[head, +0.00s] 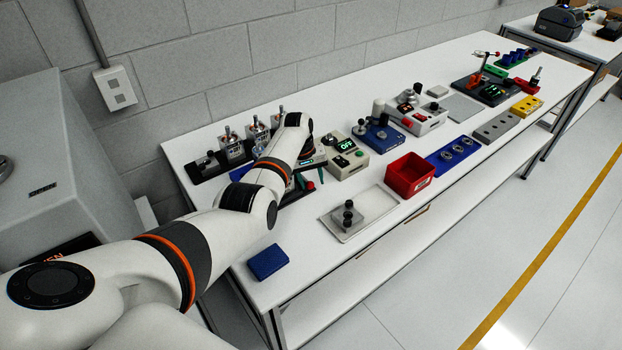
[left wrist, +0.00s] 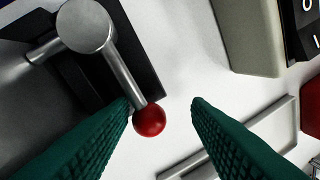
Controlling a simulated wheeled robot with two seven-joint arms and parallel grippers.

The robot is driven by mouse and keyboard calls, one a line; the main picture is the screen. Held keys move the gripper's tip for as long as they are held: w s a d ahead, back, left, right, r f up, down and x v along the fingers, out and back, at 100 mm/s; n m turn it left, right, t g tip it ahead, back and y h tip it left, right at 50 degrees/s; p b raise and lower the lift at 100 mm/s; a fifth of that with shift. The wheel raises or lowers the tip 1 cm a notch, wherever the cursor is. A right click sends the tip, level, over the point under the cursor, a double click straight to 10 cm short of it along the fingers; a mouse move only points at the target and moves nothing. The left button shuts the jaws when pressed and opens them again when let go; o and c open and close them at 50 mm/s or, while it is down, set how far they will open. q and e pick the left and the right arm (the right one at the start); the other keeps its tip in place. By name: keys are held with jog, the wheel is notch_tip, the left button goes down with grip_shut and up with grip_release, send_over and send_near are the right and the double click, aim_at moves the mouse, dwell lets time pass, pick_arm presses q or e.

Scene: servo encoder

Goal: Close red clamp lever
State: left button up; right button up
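The clamp lever shows in the left wrist view as a silver rod (left wrist: 124,68) with a red ball knob (left wrist: 149,120) at its end. The rod runs from a round metal pivot (left wrist: 85,25) on a dark base. My left gripper (left wrist: 161,102) is open, with its green ribbed fingers apart. The knob lies between the fingers, close to the left fingertip and clear of the right one; I cannot tell whether the left finger touches the rod. In the head view my left arm hides most of the clamp, and a small red spot (head: 310,187) shows by the gripper. My right gripper is not in view.
An instrument with a green display (head: 346,146) stands right of my left gripper. A grey tray with black knobs (head: 340,224), a red bin (head: 409,175) and a blue box (head: 267,262) are nearer the front. Metal fixtures (head: 231,147) stand behind my arm.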

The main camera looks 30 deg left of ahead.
pick_arm(q)
jog(key=shift+r, duration=0.3)
notch_tip(320, 180, up, 11)
jog(key=s+a+b, duration=0.1)
jog(key=shift+s+a, duration=0.25)
jog(key=shift+a, duration=0.1)
